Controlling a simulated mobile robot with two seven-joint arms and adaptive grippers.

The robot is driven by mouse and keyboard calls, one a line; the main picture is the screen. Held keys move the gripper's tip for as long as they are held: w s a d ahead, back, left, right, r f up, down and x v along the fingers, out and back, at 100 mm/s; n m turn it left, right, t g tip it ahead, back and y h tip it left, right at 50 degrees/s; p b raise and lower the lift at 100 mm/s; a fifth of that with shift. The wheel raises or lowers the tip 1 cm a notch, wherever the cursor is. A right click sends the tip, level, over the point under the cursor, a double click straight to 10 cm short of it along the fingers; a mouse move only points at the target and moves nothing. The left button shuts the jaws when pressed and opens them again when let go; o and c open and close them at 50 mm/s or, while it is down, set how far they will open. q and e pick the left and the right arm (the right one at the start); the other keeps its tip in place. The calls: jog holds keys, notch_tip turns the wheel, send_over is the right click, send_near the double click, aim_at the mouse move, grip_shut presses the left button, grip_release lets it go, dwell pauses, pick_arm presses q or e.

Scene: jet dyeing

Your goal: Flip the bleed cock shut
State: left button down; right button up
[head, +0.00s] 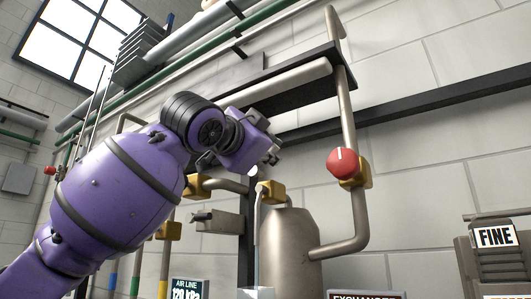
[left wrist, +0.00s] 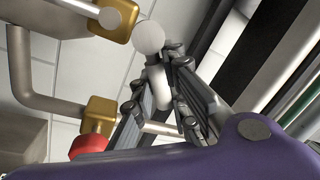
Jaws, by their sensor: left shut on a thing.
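My left gripper (head: 268,158) is up at the pipework in the head view. In the left wrist view its two fingers (left wrist: 168,95) are closed around a pale lever with a round ball end (left wrist: 150,38), which I take to be the bleed cock's handle. The ball end sticks out past the fingertips. In the head view a small white ball (head: 252,170) shows just below the gripper; the rest of the lever is hidden by the gripper. A brass valve body (head: 272,192) sits just below and right of it. My right gripper is not in view.
A red knob (head: 341,162) on another brass valve stands right of the gripper, on a vertical pipe. A metal tank (head: 289,245) stands below. A dark shelf (head: 300,85) and a thick pipe run above. Labels stand along the bottom edge.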

pick_arm(q)
jog(key=shift+s+d+f+m+g+h, duration=0.15)
jog(key=shift+f+m+h, duration=0.3)
jog(key=shift+m, duration=1.05)
jog(key=shift+s+d+f+m+g+h, duration=0.1)
jog(key=shift+d+f+m+g+h, duration=0.15)
jog(key=shift+f+m, duration=0.85)
jog(key=shift+s+d+f+m+g+h, duration=0.1)
jog(key=shift+m+h, duration=0.3)
jog(key=shift+m, duration=1.5)
jog(key=shift+f, duration=0.1)
jog(key=c, duration=2.2)
grip_release()
jog(key=o, duration=0.5)
jog(key=shift+s+a, duration=0.15)
jog(key=v, duration=1.1)
jog(key=shift+s+a, duration=0.25)
jog(key=shift+s, duration=0.05)
